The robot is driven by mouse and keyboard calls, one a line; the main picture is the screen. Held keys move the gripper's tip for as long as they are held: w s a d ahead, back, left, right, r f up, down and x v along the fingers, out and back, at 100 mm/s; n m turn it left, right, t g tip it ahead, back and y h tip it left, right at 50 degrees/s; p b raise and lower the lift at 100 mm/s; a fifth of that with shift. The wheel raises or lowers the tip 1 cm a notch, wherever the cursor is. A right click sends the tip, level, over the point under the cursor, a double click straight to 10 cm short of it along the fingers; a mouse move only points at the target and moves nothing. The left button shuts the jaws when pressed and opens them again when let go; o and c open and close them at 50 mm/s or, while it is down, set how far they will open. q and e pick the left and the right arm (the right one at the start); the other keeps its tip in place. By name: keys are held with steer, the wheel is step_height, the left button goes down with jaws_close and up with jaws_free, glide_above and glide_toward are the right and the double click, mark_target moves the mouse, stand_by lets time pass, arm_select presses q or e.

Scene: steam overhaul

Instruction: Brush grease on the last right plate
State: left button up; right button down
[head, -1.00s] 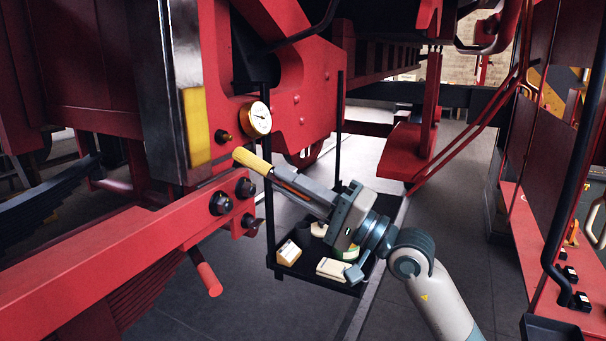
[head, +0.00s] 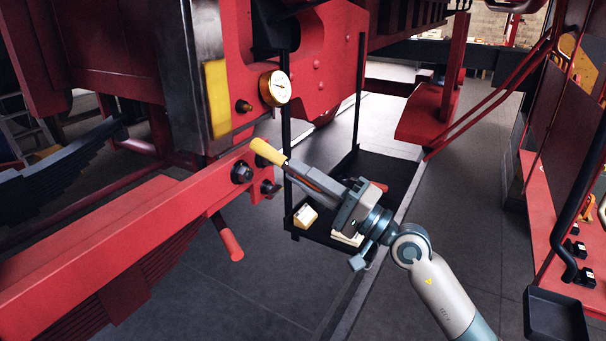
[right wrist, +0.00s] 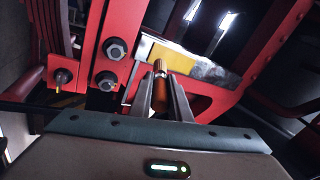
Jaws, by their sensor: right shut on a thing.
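My right gripper (head: 289,168) is shut on a grease brush, seen as a short yellow cylinder (head: 267,152) sticking out past the fingertips. In the right wrist view an orange-brown piece (right wrist: 158,92) shows between the fingers. The upright steel plate (head: 188,50) on the red frame has a yellow patch (head: 217,95) along its lower right edge. The plate also shows in the right wrist view (right wrist: 208,70), beyond the fingers. The brush is below and right of the plate, apart from the patch in the picture. My left gripper is out of view.
Red beam bolts (head: 242,172) are close to the brush tip. A black hanging tray (head: 395,172) with small boxes (head: 304,216) is behind my gripper. Grey floor lies open below.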

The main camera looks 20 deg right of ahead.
mark_target(276, 154)
steer(key=shift+f+p+x, duration=0.15)
steer(key=shift+p+x, duration=0.1)
steer(key=shift+x, duration=0.35)
steer(key=shift+f+p+x, duration=0.15)
steer(key=shift+p+x, duration=0.05)
steer(key=shift+x, duration=0.4)
steer(key=shift+w+a+p, duration=0.15)
steer(key=shift+w+a, duration=0.35)
steer(key=shift+w, duration=0.2)
steer(key=shift+w+a+p, duration=0.15)
steer(key=shift+w+a, duration=0.35)
steer(key=shift+w, duration=0.15)
steer(key=shift+w+a, duration=0.1)
steer(key=shift+a, duration=0.05)
steer(key=shift+w+a, duration=0.6)
steer(key=shift+w, duration=0.2)
steer(key=shift+s+d+r+p, duration=0.1)
steer(key=shift+r+p, duration=0.25)
steer(key=shift+r, duration=0.15)
steer(key=shift+s+d+r+p, duration=0.1)
steer(key=shift+r+p, duration=0.25)
steer(key=shift+r, duration=0.2)
steer(key=shift+a+r+p, duration=0.1)
steer(key=shift+r+p, duration=0.6)
steer(key=shift+r, duration=0.25)
steer(key=shift+f+b, duration=0.15)
steer(key=shift+b, duration=0.15)
